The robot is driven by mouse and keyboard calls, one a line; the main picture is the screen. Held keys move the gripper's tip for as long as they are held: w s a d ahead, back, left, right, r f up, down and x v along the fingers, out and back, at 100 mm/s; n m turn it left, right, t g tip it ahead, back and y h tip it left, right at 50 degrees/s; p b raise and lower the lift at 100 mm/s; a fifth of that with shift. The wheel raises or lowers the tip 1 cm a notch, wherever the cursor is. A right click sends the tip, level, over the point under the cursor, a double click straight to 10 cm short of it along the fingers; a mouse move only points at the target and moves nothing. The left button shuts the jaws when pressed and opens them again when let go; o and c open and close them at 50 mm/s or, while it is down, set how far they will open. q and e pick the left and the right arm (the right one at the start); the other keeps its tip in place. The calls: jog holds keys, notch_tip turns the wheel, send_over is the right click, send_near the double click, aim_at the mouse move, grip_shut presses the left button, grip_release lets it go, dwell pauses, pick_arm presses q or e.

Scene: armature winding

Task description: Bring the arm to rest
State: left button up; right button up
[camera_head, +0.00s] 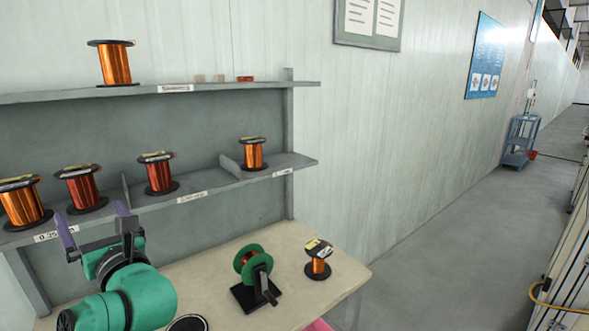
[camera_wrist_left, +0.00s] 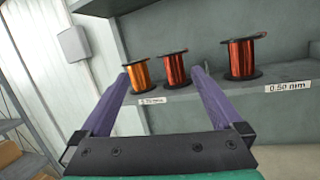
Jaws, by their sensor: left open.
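My left gripper (camera_head: 92,220) is open and empty, with its purple fingers spread in front of the lower shelf. In the left wrist view the left gripper (camera_wrist_left: 162,75) has two copper wire spools (camera_wrist_left: 174,68) showing between its fingers, on the shelf beyond them. In the head view a red-brown spool (camera_head: 82,188) and an orange spool (camera_head: 23,202) stand on the shelf close to this gripper. My green and black left arm reaches up over the bench from the lower left. My right gripper is in neither view.
A green spool on a black stand (camera_head: 252,268) and a small copper spool (camera_head: 318,260) stand on the bench (camera_head: 340,279). More spools stand on the lower shelf (camera_head: 205,186), and one (camera_head: 114,63) on the upper shelf.

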pick_arm(q)
jog(key=d+r+m+t+h, duration=0.1)
jog(key=d+m+t+h, duration=0.7)
jog(key=m, duration=0.6)
jog(key=d+m+t+h, duration=0.6)
jog(key=m+h, duration=0.3)
jog(key=m, duration=0.5)
jog(key=s+d+f+m+g+h, duration=0.1)
jog(key=d+f+m+g+h, duration=0.4)
jog(key=f+m, duration=0.4)
jog(key=d+f+m+g+h, duration=0.35)
jog(key=f+m+g, duration=0.35)
jog(key=f, duration=0.5)
jog(key=s+a+f+m+g+y, duration=0.1)
jog(key=s+a+f+g+y, duration=0.45)
jog(key=s+f, duration=0.4)
jog(key=s+a+f+m+g+y, duration=0.1)
jog(key=s+a+f+g+y, duration=0.4)
jog(key=s+f, duration=0.4)
notch_tip(320, 180, down, 22)
jog(key=g+h, duration=0.1)
jog(key=g, duration=0.1)
jog(key=s+a+f+g, duration=0.1)
jog(key=s+a+f, duration=0.1)
jog(key=s+f, duration=1.3)
jog(key=s, duration=0.3)
jog(key=shift+a+f+m, duration=0.2)
jog(key=shift+f+m, duration=0.15)
jog(key=shift+m, duration=0.05)
